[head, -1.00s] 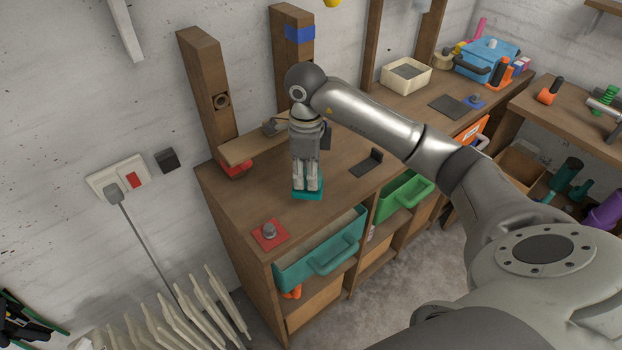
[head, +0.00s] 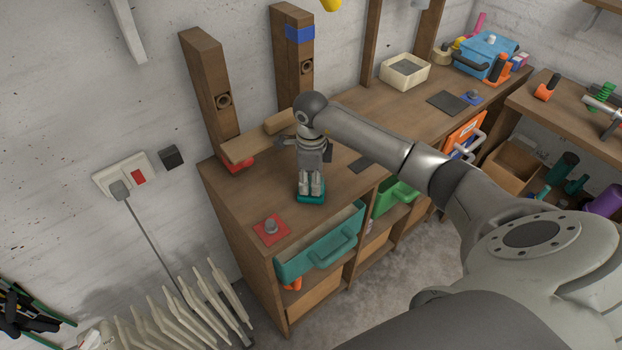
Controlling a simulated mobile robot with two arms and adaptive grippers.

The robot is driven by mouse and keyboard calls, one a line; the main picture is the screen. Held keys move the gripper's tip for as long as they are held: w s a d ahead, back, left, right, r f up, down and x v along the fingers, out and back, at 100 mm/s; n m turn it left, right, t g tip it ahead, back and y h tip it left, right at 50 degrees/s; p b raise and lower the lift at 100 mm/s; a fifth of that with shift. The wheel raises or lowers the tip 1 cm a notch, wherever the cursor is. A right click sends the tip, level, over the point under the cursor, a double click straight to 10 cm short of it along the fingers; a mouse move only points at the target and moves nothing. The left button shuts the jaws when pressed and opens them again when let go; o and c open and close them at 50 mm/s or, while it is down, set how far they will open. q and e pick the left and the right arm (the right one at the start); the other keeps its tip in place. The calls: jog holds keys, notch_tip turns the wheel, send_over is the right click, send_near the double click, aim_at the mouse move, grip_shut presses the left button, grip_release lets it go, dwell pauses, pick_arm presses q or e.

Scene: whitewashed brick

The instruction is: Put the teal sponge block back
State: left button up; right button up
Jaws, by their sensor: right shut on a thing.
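The teal sponge block (head: 311,198) is at the fingertips of my right gripper (head: 311,187), over the left part of the wooden workbench (head: 345,180). The gripper points down and is shut on the block; the fingers hide its upper middle. I cannot tell whether the block touches the bench top. My left gripper is not in view.
A red pad with a grey knob (head: 271,230) lies near the bench's front left corner. An open teal drawer (head: 322,245) and a green one (head: 396,194) stick out below. Wooden posts (head: 215,95) stand behind. A cream bin (head: 404,72) stands further right.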

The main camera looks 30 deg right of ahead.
jog(key=o, duration=0.9)
notch_tip(320, 180, up, 12)
jog(key=b, duration=0.3)
jog(key=shift+r, duration=0.1)
